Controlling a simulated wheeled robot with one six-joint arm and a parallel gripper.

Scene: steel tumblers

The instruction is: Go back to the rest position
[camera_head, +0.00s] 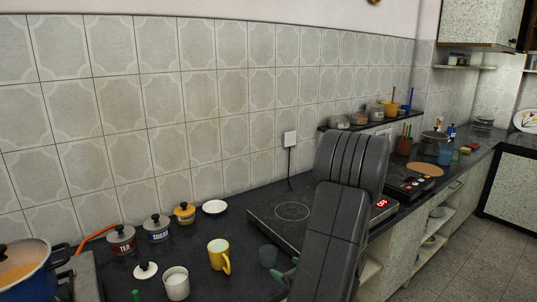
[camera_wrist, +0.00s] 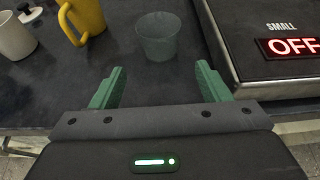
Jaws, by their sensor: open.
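My gripper (camera_wrist: 160,90) shows in the wrist view with its two green fingers spread apart and nothing between them. In the head view my dark arm hides most of it; only a bit of green finger shows beside the arm. A grey translucent tumbler (camera_wrist: 157,38) stands upright on the dark counter just beyond the fingertips, apart from them. It also shows in the head view (camera_head: 268,255), left of my arm.
A yellow mug (camera_head: 218,254) and a white cup (camera_head: 176,283) stand left of the tumbler. An induction hob (camera_head: 262,215) reading OFF lies to the right, partly behind my arm. Labelled canisters (camera_head: 157,229) and a blue pot (camera_head: 24,275) are farther left. The tiled wall is behind.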

